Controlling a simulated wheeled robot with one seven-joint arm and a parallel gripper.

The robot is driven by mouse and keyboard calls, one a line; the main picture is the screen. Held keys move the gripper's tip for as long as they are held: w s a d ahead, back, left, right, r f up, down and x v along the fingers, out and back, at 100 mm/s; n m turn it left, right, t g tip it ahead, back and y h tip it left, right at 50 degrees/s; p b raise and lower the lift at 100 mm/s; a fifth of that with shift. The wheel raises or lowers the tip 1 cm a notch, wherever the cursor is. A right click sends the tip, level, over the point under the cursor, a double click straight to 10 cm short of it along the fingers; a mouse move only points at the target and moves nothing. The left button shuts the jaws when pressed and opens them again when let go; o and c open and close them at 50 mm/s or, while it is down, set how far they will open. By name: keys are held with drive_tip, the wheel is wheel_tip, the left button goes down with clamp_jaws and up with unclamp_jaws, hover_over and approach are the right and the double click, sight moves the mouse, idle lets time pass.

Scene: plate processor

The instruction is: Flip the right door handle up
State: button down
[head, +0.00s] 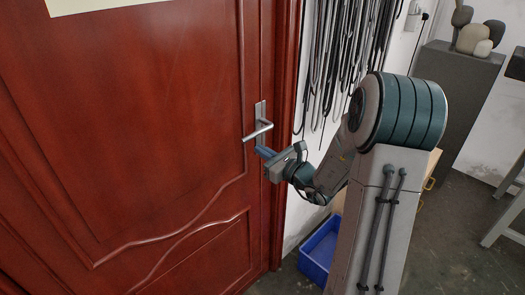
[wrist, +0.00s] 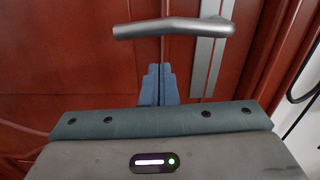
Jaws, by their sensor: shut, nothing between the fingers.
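A silver lever handle (head: 257,131) sits on a narrow metal plate at the right edge of the red wooden door (head: 140,110). The lever points left and looks about level in the wrist view (wrist: 175,27). My gripper (head: 261,151) is just below the lever in the head view, with its blue fingers pointing at the door. In the wrist view, the shut fingers (wrist: 158,85) hold nothing and appear below the lever, near its middle. A gap shows between fingertips and lever in that view; the exact depth to the door is hard to tell.
The door frame (head: 285,90) and dark cables (head: 345,50) hanging on the wall are right of the handle. A blue bin (head: 318,250) stands on the floor below my arm. A grey cabinet (head: 455,100) with stone-like objects stands at the back right.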

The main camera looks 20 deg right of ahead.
drive_tip(key=f+b+v, duration=0.1)
drive_tip(key=v, duration=0.9)
drive_tip(key=shift+s+f, duration=0.2)
drive_tip(key=shift+f, duration=0.2)
drive_tip(key=s+a+r+n+g+y+p, duration=0.2)
drive_tip(key=s+a+n+g, duration=1.05)
drive_tip(key=a+n, duration=0.3)
drive_tip(key=s+n+g+h+p, duration=0.1)
drive_tip(key=s+n+g+h, duration=0.25)
drive_tip(key=s+n, duration=0.2)
drive_tip(key=s+d+r+n+t+h+p, duration=0.1)
drive_tip(key=d+r+n+t+h+p, duration=0.1)
drive_tip(key=d+r+n+h, duration=0.2)
drive_tip(key=shift+s+d+n+t+h, duration=0.35)
drive_tip(key=shift+d+n+h, duration=0.6)
drive_tip(key=shift+n+h, duration=0.9)
drive_tip(key=shift+n+y, duration=0.25)
drive_tip(key=shift+y, duration=0.05)
